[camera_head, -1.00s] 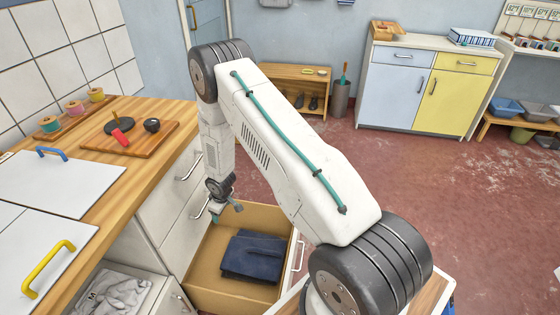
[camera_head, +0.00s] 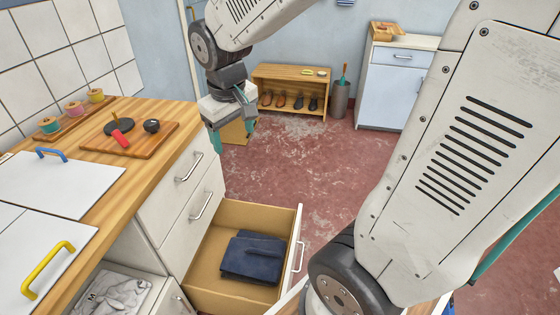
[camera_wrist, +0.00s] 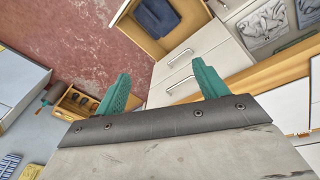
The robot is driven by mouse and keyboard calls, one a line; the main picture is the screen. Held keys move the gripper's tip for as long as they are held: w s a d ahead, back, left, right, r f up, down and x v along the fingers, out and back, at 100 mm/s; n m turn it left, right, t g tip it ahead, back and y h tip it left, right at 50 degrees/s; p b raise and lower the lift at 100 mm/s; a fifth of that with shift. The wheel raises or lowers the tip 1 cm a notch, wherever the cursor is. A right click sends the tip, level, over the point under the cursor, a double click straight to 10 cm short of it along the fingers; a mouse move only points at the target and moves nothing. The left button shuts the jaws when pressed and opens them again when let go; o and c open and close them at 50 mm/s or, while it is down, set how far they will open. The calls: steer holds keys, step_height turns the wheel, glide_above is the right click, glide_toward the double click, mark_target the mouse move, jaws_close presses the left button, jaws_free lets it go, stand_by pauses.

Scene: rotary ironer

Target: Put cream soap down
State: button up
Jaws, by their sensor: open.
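My gripper (camera_head: 231,138) hangs in front of the white drawer unit, above and behind the open drawer (camera_head: 199,275). Its teal fingers are spread apart with nothing between them, as the wrist view also shows (camera_wrist: 162,88). I cannot make out a cream soap for certain in any view. A small pale yellow item (camera_head: 308,72) lies on top of the wooden shoe bench (camera_head: 272,76), too small to identify. A folded dark blue cloth (camera_head: 252,256) lies in the open drawer, and it also shows in the wrist view (camera_wrist: 157,18).
The wooden counter (camera_head: 165,117) at left holds a cutting board (camera_head: 92,145) with a red-handled tool and a dark knob, plus several spools. The red floor (camera_head: 290,165) is clear between drawer and bench.

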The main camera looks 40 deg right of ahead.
steer(key=s+a+r, duration=0.1)
steer(key=s+r, duration=0.1)
steer(key=s, duration=0.7)
steer(key=s+a+r+m+y, duration=0.1)
steer(key=s+a+r, duration=0.1)
steer(key=s, duration=0.7)
steer(key=shift+s+r+g, duration=0.25)
steer(key=shift+g, duration=0.05)
steer(key=shift+a, duration=0.1)
steer(key=shift+c, duration=0.3)
